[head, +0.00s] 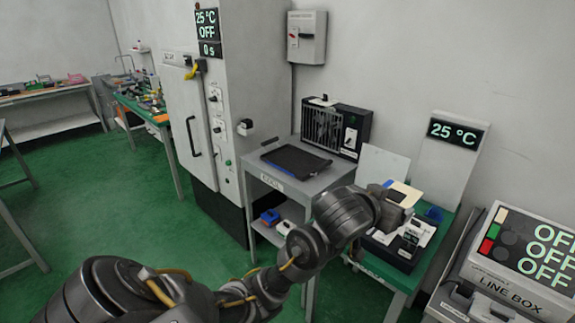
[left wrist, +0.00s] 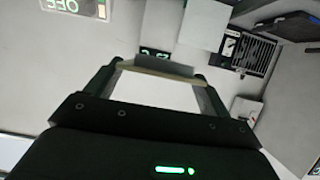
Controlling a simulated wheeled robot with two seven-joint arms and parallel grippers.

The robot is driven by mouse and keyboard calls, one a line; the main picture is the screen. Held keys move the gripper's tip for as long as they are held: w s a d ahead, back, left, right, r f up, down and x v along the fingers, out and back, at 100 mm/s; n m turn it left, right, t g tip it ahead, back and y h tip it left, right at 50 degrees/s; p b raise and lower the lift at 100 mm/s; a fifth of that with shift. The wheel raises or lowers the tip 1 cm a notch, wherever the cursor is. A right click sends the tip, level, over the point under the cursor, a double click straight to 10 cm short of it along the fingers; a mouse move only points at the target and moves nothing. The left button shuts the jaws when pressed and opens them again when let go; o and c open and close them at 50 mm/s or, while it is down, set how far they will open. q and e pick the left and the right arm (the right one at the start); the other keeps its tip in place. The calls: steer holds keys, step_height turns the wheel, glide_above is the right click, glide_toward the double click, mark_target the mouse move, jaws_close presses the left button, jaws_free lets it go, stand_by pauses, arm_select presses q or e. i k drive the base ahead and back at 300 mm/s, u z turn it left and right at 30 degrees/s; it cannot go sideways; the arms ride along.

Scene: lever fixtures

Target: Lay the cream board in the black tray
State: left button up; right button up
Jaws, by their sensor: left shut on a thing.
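The cream board (head: 407,189) is in my left gripper (head: 396,196), above the green bench at the right in the head view. In the left wrist view the fingers of my left gripper (left wrist: 155,85) stand on either side of the cream board (left wrist: 157,93), shut on it. The board's pale edge spans between the fingertips. The black tray (head: 296,159) lies on the grey table, left of and apart from the gripper. It looks empty, with a blue strip along its front edge. My right gripper is in neither view.
A black fan unit (head: 335,128) stands behind the tray on the grey table (head: 285,184). Under the held board are devices on the green bench (head: 388,274). A line box (head: 522,262) is at the right. A tall cabinet (head: 238,80) stands left of the table.

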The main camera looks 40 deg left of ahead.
mark_target(299, 164)
steer(key=u, duration=1.85)
steer(key=i, duration=1.55)
steer(key=z, duration=1.85)
